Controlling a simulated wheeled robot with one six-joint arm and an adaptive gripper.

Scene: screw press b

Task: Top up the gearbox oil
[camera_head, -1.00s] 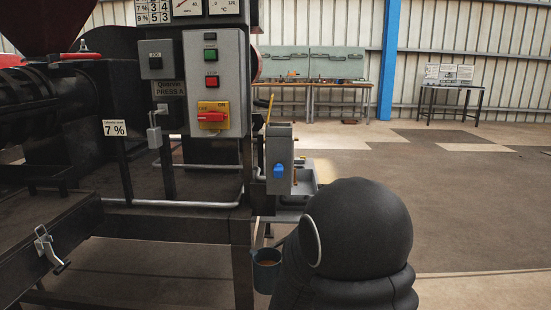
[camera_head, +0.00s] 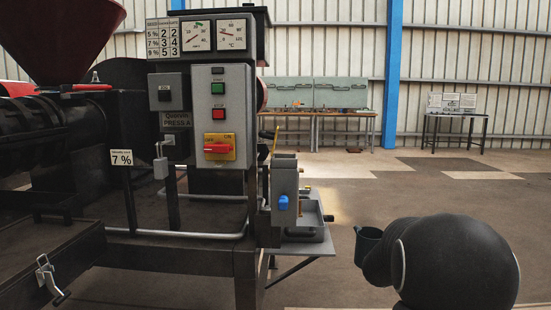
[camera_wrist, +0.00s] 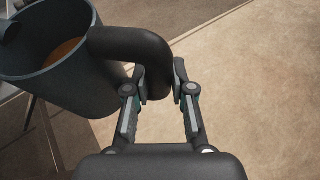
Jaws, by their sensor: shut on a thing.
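My gripper (camera_wrist: 160,78) is shut on the handle (camera_wrist: 138,48) of a dark blue-grey jug. The jug (camera_wrist: 70,85) shows at the upper left of the wrist view, with brown-orange oil (camera_wrist: 64,52) inside. In the head view the jug (camera_head: 368,243) is close to upright, held in the air right of the press; my rounded black arm hides the gripper there. A grey housing (camera_head: 284,182) with a blue knob stands at the press's right end, left of the jug and apart from it. I cannot tell for certain whether it is the gearbox.
A shelf with a grey tray (camera_head: 318,222) juts from the press's right end. The control panel (camera_head: 218,110) has a red switch (camera_head: 219,147). A workbench (camera_head: 330,114) and a small table (camera_head: 452,118) stand far back. The floor at right is clear.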

